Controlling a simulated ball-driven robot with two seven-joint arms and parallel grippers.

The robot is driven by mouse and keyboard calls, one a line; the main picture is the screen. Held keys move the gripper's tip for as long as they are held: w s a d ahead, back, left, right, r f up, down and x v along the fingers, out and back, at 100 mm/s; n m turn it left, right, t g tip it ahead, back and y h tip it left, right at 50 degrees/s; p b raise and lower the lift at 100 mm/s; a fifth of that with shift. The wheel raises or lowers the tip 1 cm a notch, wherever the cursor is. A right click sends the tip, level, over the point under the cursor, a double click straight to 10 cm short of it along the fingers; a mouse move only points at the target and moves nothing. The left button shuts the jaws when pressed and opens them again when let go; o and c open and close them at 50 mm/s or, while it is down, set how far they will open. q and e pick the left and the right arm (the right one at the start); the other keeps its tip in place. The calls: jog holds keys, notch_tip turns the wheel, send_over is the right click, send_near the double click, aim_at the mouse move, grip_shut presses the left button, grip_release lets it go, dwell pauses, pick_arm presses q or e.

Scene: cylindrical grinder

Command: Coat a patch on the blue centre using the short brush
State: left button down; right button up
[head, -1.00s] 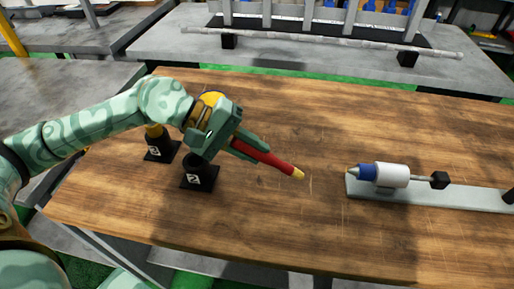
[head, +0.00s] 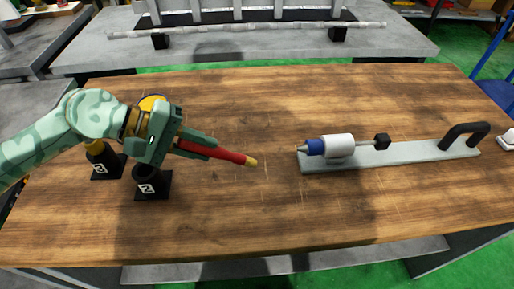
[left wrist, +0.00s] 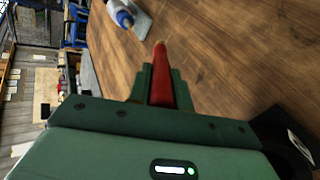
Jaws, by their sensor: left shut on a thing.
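My left gripper (head: 195,143) is shut on a red brush (head: 228,155) with a pale yellow tip, held above the wooden table and pointing right. In the left wrist view the red brush (left wrist: 161,85) sits between the green fingers (left wrist: 160,88). The blue centre (head: 315,147), with a grey pointed tip facing left, joins a white cylinder on a grey base. It also shows at the top of the left wrist view (left wrist: 124,19). The brush tip is apart from it, to its left. My right gripper is not in view.
Two black holders marked 2 stand at the left: one (head: 153,184) below my gripper, the other (head: 107,165) with a yellow-topped thing in it. The grey base (head: 390,155) carries a black handle (head: 465,135) at its right. Bare table lies between brush and centre.

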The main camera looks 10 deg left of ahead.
pick_arm(q)
jog(key=shift+w+d, duration=0.1)
jog(key=shift+d, duration=0.05)
dwell(0.4)
jog(key=w+d+b, duration=0.1)
jog(key=w+d, duration=0.2)
jog(key=d, duration=0.3)
jog(key=shift+w, duration=0.25)
jog(key=shift+w+d+r, duration=0.1)
jog(key=shift+w+d, duration=0.15)
jog(key=shift+d, duration=0.45)
jog(key=shift+w+d, duration=0.2)
jog(key=shift+d, duration=0.45)
dwell(0.6)
jog(key=shift+r+p, duration=0.85)
jog(key=shift+r, duration=1.2)
notch_tip(320, 180, down, 4)
jog(key=b, duration=0.3)
jog(key=shift+f, duration=0.15)
